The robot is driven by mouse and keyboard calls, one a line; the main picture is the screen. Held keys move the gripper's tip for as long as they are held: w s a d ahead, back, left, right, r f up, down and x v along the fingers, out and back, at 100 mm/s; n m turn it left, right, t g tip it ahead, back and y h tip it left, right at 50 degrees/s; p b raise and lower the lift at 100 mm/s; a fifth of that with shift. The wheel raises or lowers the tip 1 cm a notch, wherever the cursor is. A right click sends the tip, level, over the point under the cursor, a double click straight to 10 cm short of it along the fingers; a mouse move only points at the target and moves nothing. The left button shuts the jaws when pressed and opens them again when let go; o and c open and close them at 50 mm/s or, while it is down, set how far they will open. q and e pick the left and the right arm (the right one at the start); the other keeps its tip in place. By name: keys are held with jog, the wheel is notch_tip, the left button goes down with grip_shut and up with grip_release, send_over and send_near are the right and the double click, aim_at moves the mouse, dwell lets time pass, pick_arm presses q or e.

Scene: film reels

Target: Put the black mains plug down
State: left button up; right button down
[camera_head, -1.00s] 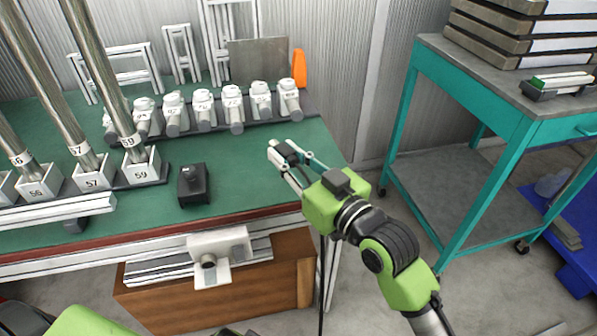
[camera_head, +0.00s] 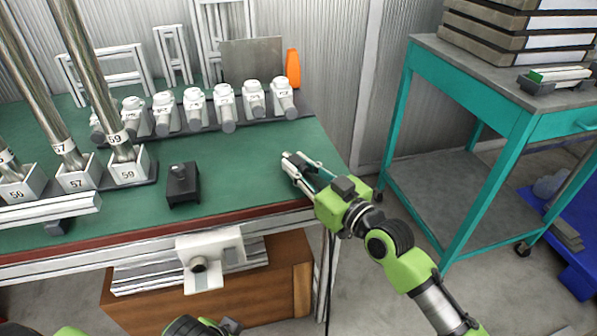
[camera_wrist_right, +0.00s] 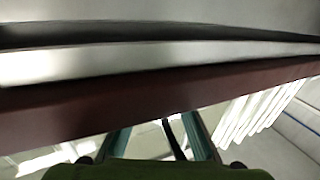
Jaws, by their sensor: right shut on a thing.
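My right gripper (camera_head: 300,164) is over the right end of the green bench, near its front corner, with its fingers pointing away to the left. It is shut on the black mains plug, which is mostly hidden by the fingers in the head view. In the right wrist view a narrow black piece (camera_wrist_right: 173,138) shows between the two teal fingers; whether it is plug or cord I cannot tell. A black cord (camera_head: 328,275) hangs below the gripper in front of the bench. Part of what looks like my left gripper (camera_head: 205,325) is at the bottom edge; its fingers are not visible.
The green bench top (camera_head: 235,180) is clear left of the right gripper. A black box with a knob (camera_head: 183,185) stands there. White numbered fittings (camera_head: 224,105) line the back, and an orange piece (camera_head: 292,68) stands behind. A teal cart (camera_head: 470,90) is at the right.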

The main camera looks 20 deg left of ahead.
pick_arm(q)
jog(key=shift+r, duration=0.1)
pick_arm(e)
jog(key=shift+f, duration=0.35)
jog(key=shift+f, duration=0.15)
jog(key=c, duration=1.9)
grip_release()
jog(key=shift+s+d, duration=0.15)
jog(key=shift+d, duration=0.05)
pick_arm(q)
jog(key=p+x, duration=0.1)
jog(key=x, duration=0.2)
pick_arm(e)
jog(key=v, duration=1.1)
jog(key=shift+s+d, duration=0.2)
